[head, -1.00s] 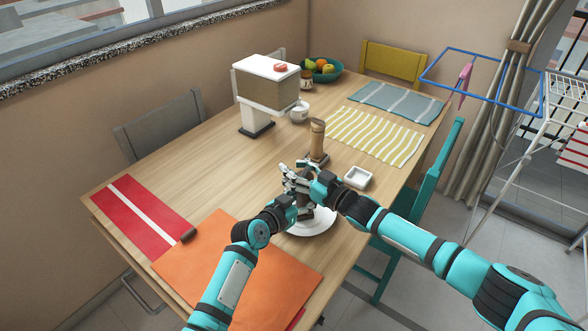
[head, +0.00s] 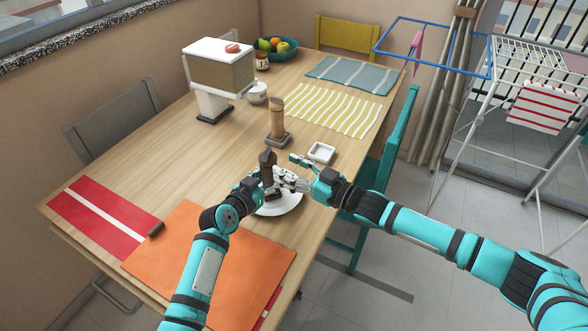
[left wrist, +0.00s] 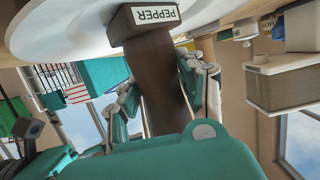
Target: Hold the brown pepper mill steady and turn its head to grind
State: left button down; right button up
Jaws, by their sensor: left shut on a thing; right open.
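The brown pepper mill (head: 267,160) stands upright on a white plate (head: 284,208) near the table's right edge. In the left wrist view the mill (left wrist: 150,75) appears upside down, with a PEPPER label on its base. My left gripper (left wrist: 158,88) is shut on the mill's body, one finger on each side. In the head view my left gripper (head: 268,186) is low on the mill, below its dark head. My right gripper (head: 300,170) is open and empty, just right of the mill and apart from its head.
A lighter brown mill-like thing (head: 277,120) stands on a small base behind the mill. A small white square dish (head: 321,152) is to the right. An orange mat (head: 200,250) lies in front and a striped mat (head: 335,108) behind. The table's middle left is clear.

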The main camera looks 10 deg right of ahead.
jog(key=shift+s+d, duration=0.4)
jog(key=shift+d, duration=0.05)
pick_arm(q)
jog(key=c, duration=0.7)
grip_release()
